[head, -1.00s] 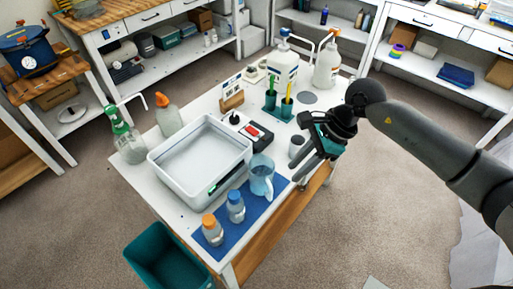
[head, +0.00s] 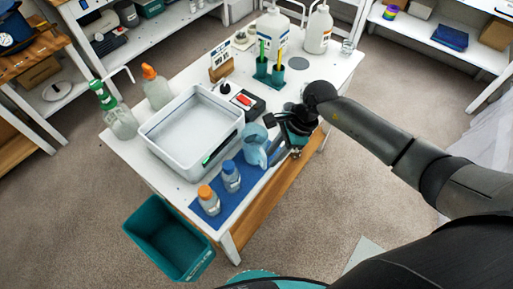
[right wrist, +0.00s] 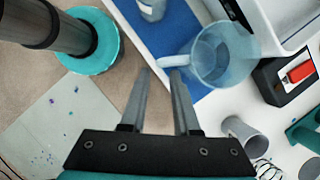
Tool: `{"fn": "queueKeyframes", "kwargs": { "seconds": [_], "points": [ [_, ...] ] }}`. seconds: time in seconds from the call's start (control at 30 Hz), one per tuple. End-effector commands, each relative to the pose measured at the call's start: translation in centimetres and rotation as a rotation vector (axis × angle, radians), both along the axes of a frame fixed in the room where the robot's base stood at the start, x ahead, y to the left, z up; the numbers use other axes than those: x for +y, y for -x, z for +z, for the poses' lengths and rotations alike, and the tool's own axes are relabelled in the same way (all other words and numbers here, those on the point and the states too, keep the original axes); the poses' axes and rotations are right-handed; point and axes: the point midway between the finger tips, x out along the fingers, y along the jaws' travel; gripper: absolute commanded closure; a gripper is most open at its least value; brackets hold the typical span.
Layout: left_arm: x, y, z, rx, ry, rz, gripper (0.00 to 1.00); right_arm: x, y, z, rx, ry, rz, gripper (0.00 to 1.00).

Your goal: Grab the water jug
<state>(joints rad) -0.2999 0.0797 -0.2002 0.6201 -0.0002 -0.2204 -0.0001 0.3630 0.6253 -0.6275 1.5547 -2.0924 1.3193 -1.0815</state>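The water jug (head: 254,147) is a translucent blue pitcher, standing upright on the blue mat (head: 232,205) at the table's right front. In the right wrist view the jug (right wrist: 225,55) shows its handle toward my fingers. My right gripper (head: 273,152) is beside the jug on its handle side and hides part of it. In the right wrist view my right gripper (right wrist: 163,72) has its two fingers apart, with the handle near and between the tips. I cannot tell whether they touch it. My left gripper is not in view.
Two capped bottles, blue (head: 230,177) and orange (head: 209,201), stand on the mat left of the jug. A grey-white tray (head: 163,165) is behind. A black box with a red switch (head: 246,100) and a grey cup (right wrist: 238,128) are close by. A teal bin (head: 168,240) stands on the floor.

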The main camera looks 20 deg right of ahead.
Motion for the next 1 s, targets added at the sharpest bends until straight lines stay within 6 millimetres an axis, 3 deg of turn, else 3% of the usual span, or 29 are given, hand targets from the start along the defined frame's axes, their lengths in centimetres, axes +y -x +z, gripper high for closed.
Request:
{"fn": "queueKeyframes", "kwargs": {
  "seconds": [0.27,0.57,0.83,1.0],
  "points": [
    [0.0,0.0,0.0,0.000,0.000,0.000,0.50,1.6,0.0,-3.2,0.002,-0.001,-0.001,0.70],
    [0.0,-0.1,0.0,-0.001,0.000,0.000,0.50,1.8,-0.1,-3.6,0.000,0.000,0.000,0.70],
    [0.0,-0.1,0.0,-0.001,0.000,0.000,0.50,1.8,-0.1,-3.5,0.000,0.000,-0.001,0.99],
    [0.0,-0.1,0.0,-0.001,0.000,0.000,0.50,1.8,-0.1,-3.5,0.000,0.000,-0.001,1.00]
  ]
}}
